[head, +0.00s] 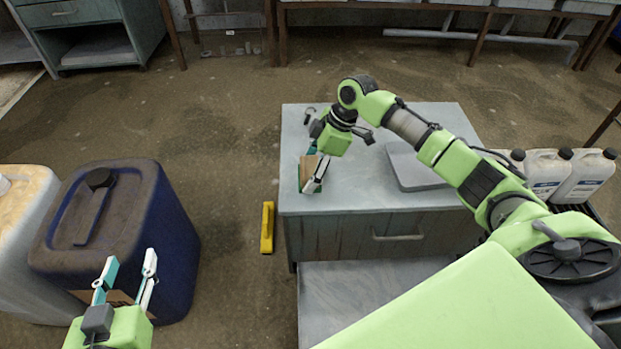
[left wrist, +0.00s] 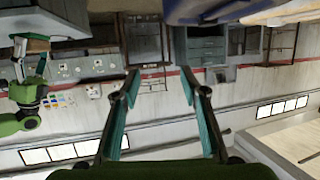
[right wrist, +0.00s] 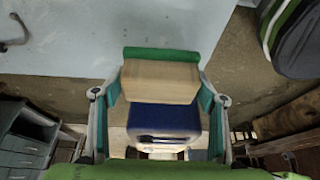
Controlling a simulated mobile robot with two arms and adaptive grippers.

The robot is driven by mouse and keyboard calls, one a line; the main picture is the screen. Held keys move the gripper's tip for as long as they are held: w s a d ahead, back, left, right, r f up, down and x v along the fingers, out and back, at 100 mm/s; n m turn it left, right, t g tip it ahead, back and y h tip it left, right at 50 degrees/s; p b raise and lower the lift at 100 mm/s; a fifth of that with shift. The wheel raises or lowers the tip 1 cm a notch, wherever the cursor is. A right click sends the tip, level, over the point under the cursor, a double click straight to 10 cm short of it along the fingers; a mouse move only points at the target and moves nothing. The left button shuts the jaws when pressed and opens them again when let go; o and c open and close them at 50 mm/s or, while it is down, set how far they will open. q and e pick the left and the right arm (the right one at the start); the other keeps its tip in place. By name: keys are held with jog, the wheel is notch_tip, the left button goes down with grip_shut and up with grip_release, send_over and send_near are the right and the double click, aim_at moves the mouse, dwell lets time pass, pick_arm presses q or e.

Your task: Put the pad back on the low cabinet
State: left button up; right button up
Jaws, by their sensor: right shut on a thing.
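The pad (head: 311,172) is a block with a tan wooden-looking body and a green layer. It also shows in the right wrist view (right wrist: 160,82), between the fingers. My right gripper (head: 318,168) is shut on it and holds it over the left part of the low cabinet's top; I cannot tell whether it touches. The low cabinet (head: 350,196) is grey-blue with a drawer handle at the front; its top also shows in the right wrist view (right wrist: 70,40). My left gripper (head: 128,262) is open and empty beside the blue container, its fingers apart in the left wrist view (left wrist: 165,85).
A flat grey slab (head: 412,170) lies on the cabinet top, right of the pad. A large dark blue container (head: 150,225) stands at left, near my left gripper. A yellow bar (head: 267,227) lies on the floor between. White jugs (head: 547,172) stand at right.

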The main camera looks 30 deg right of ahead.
notch_tip(320, 180, down, 3)
jog(key=shift+r+b, duration=0.2)
jog(key=shift+b, duration=0.3)
pick_arm(q)
notch_tip(320, 180, up, 7)
jog(key=w+d+t+h, duration=0.1)
jog(key=t, duration=0.2)
jog(key=shift+w+d+f+t, duration=0.2)
jog(key=shift+w+t, duration=0.1)
jog(key=shift+f, duration=0.1)
pick_arm(e)
jog(key=shift+f, duration=0.1)
jog(key=o, duration=1.1)
jog(key=shift+c, duration=0.2)
pick_arm(q)
jog(key=shift+f, duration=0.1)
